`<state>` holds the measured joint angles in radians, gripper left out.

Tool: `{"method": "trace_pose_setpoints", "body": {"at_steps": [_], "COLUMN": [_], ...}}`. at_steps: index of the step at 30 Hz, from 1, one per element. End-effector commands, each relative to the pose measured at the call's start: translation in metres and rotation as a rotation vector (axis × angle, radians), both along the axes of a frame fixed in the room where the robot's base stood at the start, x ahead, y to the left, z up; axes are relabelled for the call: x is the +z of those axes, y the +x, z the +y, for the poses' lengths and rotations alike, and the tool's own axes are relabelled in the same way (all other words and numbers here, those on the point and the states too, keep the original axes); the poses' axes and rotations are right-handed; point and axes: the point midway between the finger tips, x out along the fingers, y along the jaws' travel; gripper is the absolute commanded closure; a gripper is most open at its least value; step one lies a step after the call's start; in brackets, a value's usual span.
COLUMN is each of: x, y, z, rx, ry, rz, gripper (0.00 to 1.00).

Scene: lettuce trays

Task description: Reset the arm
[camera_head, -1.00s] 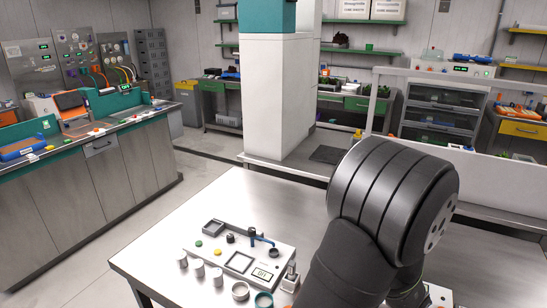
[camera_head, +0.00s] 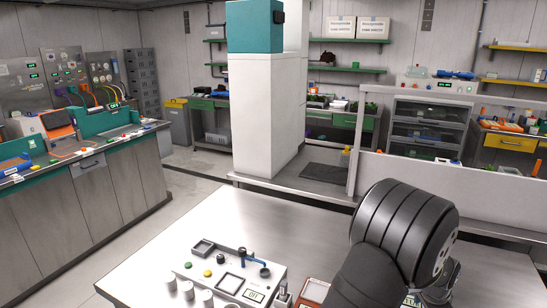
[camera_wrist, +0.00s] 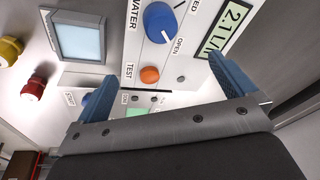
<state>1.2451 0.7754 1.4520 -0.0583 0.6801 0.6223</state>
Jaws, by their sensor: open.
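My gripper (camera_wrist: 168,92) shows in the wrist view with its two blue fingers spread apart and nothing between them. Beyond the fingers is a control panel with a blue knob (camera_wrist: 160,23), an orange button (camera_wrist: 150,75) and a display (camera_wrist: 232,28). I cannot tell how far the fingers are from the panel. In the head view my dark arm (camera_head: 400,240) stands at the lower right, over the steel table (camera_head: 240,215). My fingertips are not clearly visible there.
A white device (camera_head: 228,272) with buttons, a blue lever and a small display sits on the table's front part, with several small cylinders before it. A white pillar (camera_head: 265,115) stands behind the table. A low pale wall (camera_head: 445,180) runs behind my arm. The table's left back is clear.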

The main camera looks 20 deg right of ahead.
Motion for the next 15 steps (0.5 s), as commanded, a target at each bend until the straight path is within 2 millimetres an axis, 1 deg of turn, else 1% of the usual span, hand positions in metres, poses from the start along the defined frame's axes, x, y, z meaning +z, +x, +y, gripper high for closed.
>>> {"method": "trace_pose_setpoints", "body": {"at_steps": [1,6,7,9,15], "x": [-0.002,-0.004,0.002,0.008,0.014], "y": [-0.005,-0.021,-0.020,-0.020,-0.020], "z": [-0.006,-0.019,-0.018,-0.018,-0.017], "rx": [-0.005,-0.019,-0.018,-0.018,-0.017], "ry": [0.012,0.044,0.041,0.040,0.042], "rz": [0.023,0.097,0.093,0.091,0.091], "gripper": [0.00,0.00,0.00,0.00,0.00]}}
